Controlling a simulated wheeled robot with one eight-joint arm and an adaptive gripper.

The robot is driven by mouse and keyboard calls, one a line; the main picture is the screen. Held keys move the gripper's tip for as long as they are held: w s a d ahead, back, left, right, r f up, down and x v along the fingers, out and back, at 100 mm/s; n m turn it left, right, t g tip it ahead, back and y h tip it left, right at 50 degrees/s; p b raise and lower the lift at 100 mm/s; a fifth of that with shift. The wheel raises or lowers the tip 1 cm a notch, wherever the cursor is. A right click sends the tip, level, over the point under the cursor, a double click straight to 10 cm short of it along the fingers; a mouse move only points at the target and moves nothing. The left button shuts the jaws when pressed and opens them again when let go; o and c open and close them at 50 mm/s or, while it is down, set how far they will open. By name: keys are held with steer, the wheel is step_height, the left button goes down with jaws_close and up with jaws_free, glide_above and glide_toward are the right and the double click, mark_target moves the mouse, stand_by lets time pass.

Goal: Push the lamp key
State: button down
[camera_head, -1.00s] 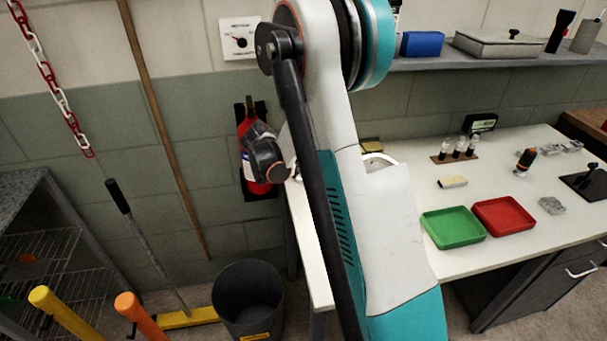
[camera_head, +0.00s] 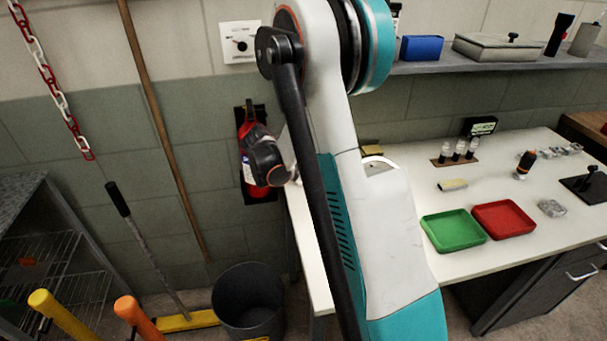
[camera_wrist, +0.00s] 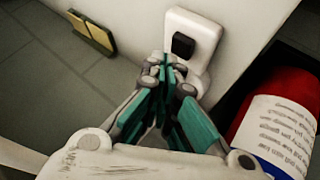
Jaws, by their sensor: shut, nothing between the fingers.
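In the head view my arm hides the key and the fingers.
A red fire extinguisher (camera_wrist: 278,115) with a white label is close on the right in the wrist view; it also hangs on the wall in the head view (camera_head: 246,130). A white table (camera_head: 400,160) holds a green tray (camera_head: 453,231) and a red tray (camera_head: 503,218).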

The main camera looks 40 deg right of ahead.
mark_target(302, 173)
steer(key=shift+f, duration=0.1)
steer(key=shift+f+b, duration=0.35)
steer(key=shift+b, duration=0.05)
steer(key=shift+f, duration=0.2)
stand_by(0.6)
steer(key=shift+r, duration=0.1)
steer(key=shift+r+p, duration=0.4)
steer(key=shift+r, duration=0.2)
steer(key=shift+r, duration=0.1)
steer(key=shift+r+p, duration=1.8)
steer(key=shift+r, duration=1.1)
